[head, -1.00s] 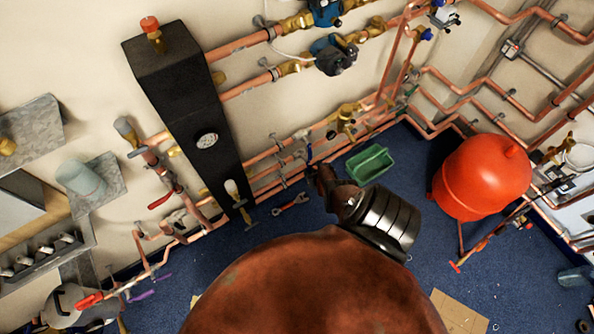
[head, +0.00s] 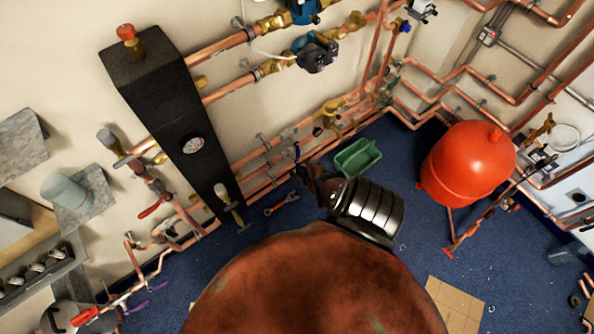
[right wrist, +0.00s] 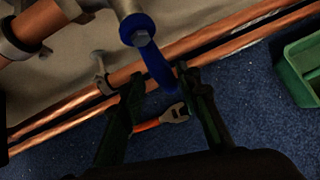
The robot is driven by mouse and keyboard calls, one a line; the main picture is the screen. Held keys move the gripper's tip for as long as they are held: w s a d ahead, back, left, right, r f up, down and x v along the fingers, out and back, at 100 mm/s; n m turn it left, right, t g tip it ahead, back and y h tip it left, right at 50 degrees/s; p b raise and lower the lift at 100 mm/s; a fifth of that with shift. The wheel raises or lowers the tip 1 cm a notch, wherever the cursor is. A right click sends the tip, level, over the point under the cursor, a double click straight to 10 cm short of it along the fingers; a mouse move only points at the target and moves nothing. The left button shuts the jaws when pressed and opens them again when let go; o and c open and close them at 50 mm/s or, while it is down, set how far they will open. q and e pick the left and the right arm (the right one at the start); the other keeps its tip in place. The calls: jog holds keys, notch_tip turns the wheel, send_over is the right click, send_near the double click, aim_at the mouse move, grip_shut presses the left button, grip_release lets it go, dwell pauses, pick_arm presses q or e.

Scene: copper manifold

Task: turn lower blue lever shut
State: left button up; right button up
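The lower blue lever (right wrist: 152,58) hangs from a valve on the copper pipe in the right wrist view. Its free end reaches down between the two fingertips of my right gripper (right wrist: 163,82). The fingers are apart, and I see gaps between them and the lever; contact is not clear. In the head view the lever (head: 297,152) is a small blue mark on the lower pipes, and my right gripper (head: 311,174) is just below and right of it, small and dark. My left gripper is not in view.
A green tray (head: 357,157) lies on the blue floor right of the gripper. A red-handled wrench (head: 282,203) lies on the floor by the wall. Copper pipes (head: 262,160) run close behind the lever. A red tank (head: 467,165) stands farther right.

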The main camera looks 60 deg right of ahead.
jog(key=shift+d+r, duration=0.1)
jog(key=shift+d, duration=0.15)
jog(key=s+a+f+n+g+y+p, duration=0.1)
jog(key=s+a+f+n+g, duration=0.2)
jog(key=s+n, duration=0.55)
jog(key=s+a+f+n+y, duration=0.1)
jog(key=s+a+f+n, duration=0.25)
jog(key=s+n, duration=0.55)
jog(key=s+a+f+n+g+y+p, duration=0.1)
jog(key=s+a+f+n+g, duration=0.1)
jog(key=s+a+n, duration=0.6)
jog(key=s+a+n+g+y+p, duration=0.1)
jog(key=s+a+n+g, duration=0.1)
jog(key=s+a+n, duration=1.2)
jog(key=s+n, duration=0.1)
jog(key=n, duration=0.4)
jog(key=shift+a+f, duration=0.4)
